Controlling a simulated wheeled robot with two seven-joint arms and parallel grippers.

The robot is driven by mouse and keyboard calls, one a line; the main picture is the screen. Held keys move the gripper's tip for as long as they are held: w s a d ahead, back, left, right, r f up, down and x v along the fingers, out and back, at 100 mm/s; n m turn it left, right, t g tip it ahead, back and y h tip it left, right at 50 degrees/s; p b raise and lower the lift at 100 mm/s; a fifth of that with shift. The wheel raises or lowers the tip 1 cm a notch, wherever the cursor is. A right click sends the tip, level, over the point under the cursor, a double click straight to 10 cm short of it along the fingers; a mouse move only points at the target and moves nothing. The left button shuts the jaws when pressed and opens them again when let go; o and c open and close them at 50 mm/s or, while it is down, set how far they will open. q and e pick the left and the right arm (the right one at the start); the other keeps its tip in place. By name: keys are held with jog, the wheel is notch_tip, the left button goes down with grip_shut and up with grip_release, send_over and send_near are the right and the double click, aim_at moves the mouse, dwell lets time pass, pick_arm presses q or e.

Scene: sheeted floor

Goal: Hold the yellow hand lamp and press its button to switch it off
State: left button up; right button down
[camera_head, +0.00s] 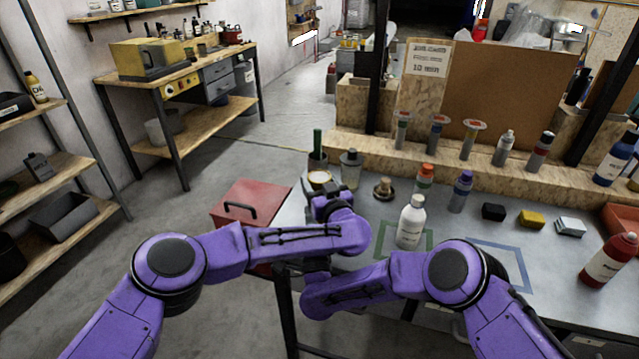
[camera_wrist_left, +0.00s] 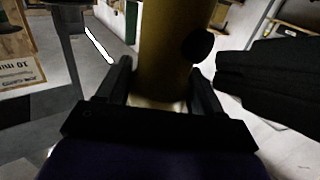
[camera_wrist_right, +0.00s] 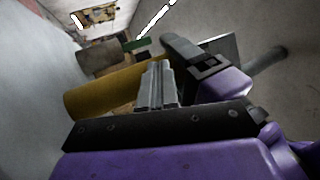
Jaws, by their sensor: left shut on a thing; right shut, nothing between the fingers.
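The yellow hand lamp (camera_wrist_left: 165,50) stands upright between the two fingers of my left gripper (camera_wrist_left: 155,88), which is shut on its body. A dark round button (camera_wrist_left: 201,45) shows on the lamp's side. In the head view, a pale cream round face (camera_head: 319,177) just beyond my left gripper (camera_head: 328,192) looks like the lamp's end. My right gripper (camera_wrist_left: 220,72) is shut and empty, its tip close to the lamp just below the button; contact cannot be told. In the right wrist view, its closed fingers (camera_wrist_right: 156,85) point toward the yellow lamp (camera_wrist_right: 110,90).
The grey worktable (camera_head: 465,225) holds a white bottle (camera_head: 411,225), several other bottles and small blocks. A dark cup with a green-handled item (camera_head: 317,145) stands behind the lamp. A red toolbox (camera_head: 245,203) sits left of the table. Open floor lies to the left.

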jog(key=shift+s, duration=0.15)
jog(key=s+a, duration=0.2)
jog(key=s, duration=0.3)
jog(key=shift+s, duration=0.35)
jog(key=shift+a, duration=0.1)
pick_arm(q)
jog(key=o, duration=1.2)
